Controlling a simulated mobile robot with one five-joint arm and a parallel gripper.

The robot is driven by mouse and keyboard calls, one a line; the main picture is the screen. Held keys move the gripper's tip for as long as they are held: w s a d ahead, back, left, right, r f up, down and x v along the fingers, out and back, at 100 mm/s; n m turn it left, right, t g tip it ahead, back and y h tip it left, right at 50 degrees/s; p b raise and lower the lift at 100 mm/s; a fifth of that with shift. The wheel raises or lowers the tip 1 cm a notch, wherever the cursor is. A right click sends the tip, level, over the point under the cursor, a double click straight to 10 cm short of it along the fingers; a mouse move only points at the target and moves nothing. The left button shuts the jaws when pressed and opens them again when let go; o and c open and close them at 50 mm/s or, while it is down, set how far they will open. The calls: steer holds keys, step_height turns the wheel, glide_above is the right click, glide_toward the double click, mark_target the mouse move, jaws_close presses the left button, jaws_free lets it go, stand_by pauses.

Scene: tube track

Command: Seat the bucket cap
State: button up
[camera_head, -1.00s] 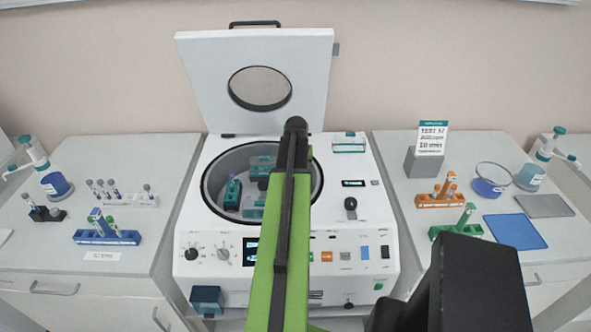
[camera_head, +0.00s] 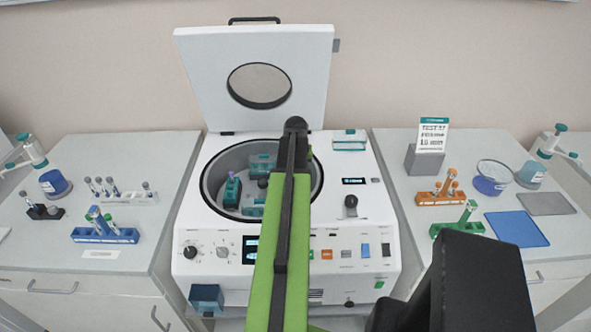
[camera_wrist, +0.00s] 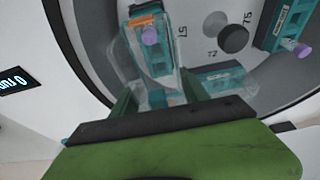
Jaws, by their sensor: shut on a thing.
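My gripper (camera_wrist: 155,97) is shut on a clear bucket cap (camera_wrist: 137,72), held between its green fingers in the wrist view. The cap overlaps a teal bucket (camera_wrist: 160,57) with an orange piece and a purple-topped tube. I cannot tell whether the cap touches the bucket. In the head view my arm hides the gripper. There, teal buckets (camera_head: 231,191) (camera_head: 262,162) stand inside the open centrifuge bowl (camera_head: 212,180).
The centrifuge lid (camera_head: 210,75) stands open behind the bowl. A dark rotor hub (camera_wrist: 233,39) and another teal bucket (camera_wrist: 282,22) with a purple-topped tube are close by. A clear-and-teal box (camera_head: 350,140) sits on the centrifuge's back right. Side benches hold tube racks (camera_head: 105,235) (camera_head: 440,197).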

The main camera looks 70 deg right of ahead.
steer(key=shift+f, duration=0.15)
steer(key=shift+f+b, duration=0.3)
steer(key=shift+b, duration=0.15)
steer(key=shift+f, duration=0.1)
steer(key=shift+f+b, duration=1.3)
steer(key=shift+b, duration=0.05)
steer(key=shift+f, duration=0.1)
steer(key=shift+f+b, duration=0.9)
steer(key=shift+b, duration=0.15)
steer(key=shift+f, duration=0.1)
steer(key=shift+f+b, duration=0.4)
steer(key=shift+b, duration=0.05)
